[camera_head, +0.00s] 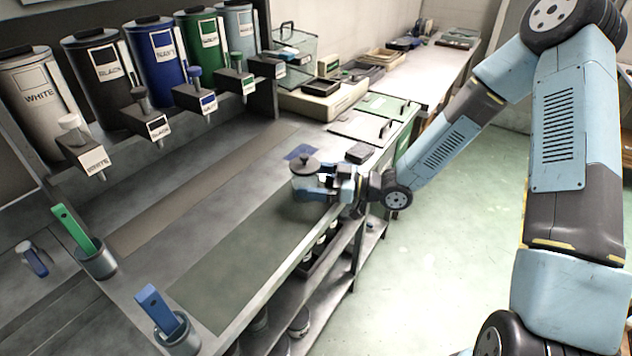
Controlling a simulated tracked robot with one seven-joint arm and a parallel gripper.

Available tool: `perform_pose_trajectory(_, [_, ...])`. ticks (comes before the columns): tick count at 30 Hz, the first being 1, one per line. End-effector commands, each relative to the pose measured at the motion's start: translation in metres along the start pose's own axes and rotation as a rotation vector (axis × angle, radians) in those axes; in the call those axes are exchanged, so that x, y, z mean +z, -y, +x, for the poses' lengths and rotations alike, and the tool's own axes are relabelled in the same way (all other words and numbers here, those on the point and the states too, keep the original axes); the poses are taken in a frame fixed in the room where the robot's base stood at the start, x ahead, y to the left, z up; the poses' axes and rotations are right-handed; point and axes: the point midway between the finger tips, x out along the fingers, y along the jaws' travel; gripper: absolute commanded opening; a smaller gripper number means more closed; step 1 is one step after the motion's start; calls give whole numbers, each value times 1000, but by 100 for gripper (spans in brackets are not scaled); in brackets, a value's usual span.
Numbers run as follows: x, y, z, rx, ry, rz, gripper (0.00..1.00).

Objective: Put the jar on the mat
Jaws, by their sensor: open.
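The jar (304,186) is a squat grey, partly see-through vessel with a dark knobbed lid. It is upright at the far right end of the workbench. My gripper (322,181) comes from the right at the jar's side, with its open fingers at or around the jar wall; contact cannot be told. A long dark grey-green mat (235,262) lies flat along the bench's front edge, and the jar is at its far end. Whether the jar's base rests on it is hard to see. A small blue flat piece (298,152) lies just behind the jar.
Labelled paint canisters (155,52) with dispensers line the back left. Cups with a green handle (98,262) and a blue handle (178,330) stand at the near left. A dark box (359,153) sits behind my gripper. The middle of the bench is clear.

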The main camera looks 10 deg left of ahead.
Motion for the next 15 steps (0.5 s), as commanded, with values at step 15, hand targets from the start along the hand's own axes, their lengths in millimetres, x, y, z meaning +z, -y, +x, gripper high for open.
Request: perform_pose_trajectory(15, [1,0,-90,4,2,0,99])
